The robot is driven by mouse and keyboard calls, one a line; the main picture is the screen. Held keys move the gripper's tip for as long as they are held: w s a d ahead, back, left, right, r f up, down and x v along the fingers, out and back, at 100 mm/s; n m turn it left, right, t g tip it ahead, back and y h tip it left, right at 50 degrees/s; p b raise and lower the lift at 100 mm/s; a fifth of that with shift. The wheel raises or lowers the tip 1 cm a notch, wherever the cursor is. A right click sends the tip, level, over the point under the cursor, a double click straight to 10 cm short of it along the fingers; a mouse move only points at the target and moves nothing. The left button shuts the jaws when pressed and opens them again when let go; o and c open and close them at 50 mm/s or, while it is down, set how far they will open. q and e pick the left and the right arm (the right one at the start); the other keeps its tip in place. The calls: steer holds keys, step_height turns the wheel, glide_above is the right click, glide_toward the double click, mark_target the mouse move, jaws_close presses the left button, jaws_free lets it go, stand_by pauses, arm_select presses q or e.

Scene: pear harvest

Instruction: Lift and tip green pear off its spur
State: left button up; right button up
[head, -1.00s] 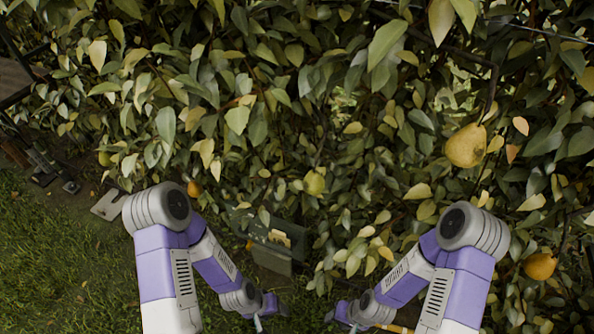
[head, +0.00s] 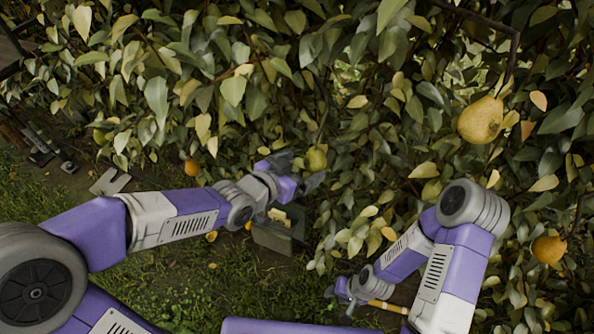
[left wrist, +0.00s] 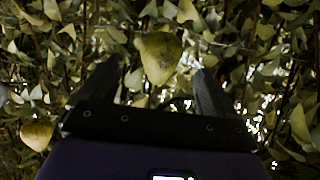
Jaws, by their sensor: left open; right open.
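A small green pear (head: 317,159) hangs among the leaves near the middle of the head view. My left gripper (head: 302,171) is open right beside it, with its fingers pointing into the foliage. In the left wrist view the green pear (left wrist: 160,58) sits between and just beyond the two open fingers (left wrist: 168,85). I cannot tell whether either finger touches it. Its spur is hidden. My right gripper (head: 341,294) is open and empty, low in the middle of the head view.
A large yellow pear (head: 481,121) hangs at the right, with an orange-yellow pear (head: 548,249) below it. A small orange fruit (head: 192,167) hangs left. A grey-green box (head: 278,237) stands below my left gripper. Grass (head: 190,275) lies open at lower left.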

mark_target(310, 165)
arm_select(q)
steer(key=b+x, duration=0.1)
steer(key=x, duration=0.4)
steer(key=shift+w+d+f+b, duration=0.1)
steer(key=shift+f+b, duration=0.15)
steer(key=shift+b, duration=0.1)
steer(key=shift+w+d+f, duration=0.2)
steer(key=shift+w+d, duration=0.15)
steer(key=shift+w, duration=0.2)
steer(key=shift+c, duration=0.4)
steer(key=c, duration=1)
steer(key=shift+s+r+n+g+p, duration=0.1)
steer(key=shift+s+n+g+p, duration=0.35)
steer(key=shift+p, duration=0.9)
steer(key=shift+c, duration=0.2)
steer(key=shift+s+g, duration=0.1)
steer(key=shift+g, duration=0.15)
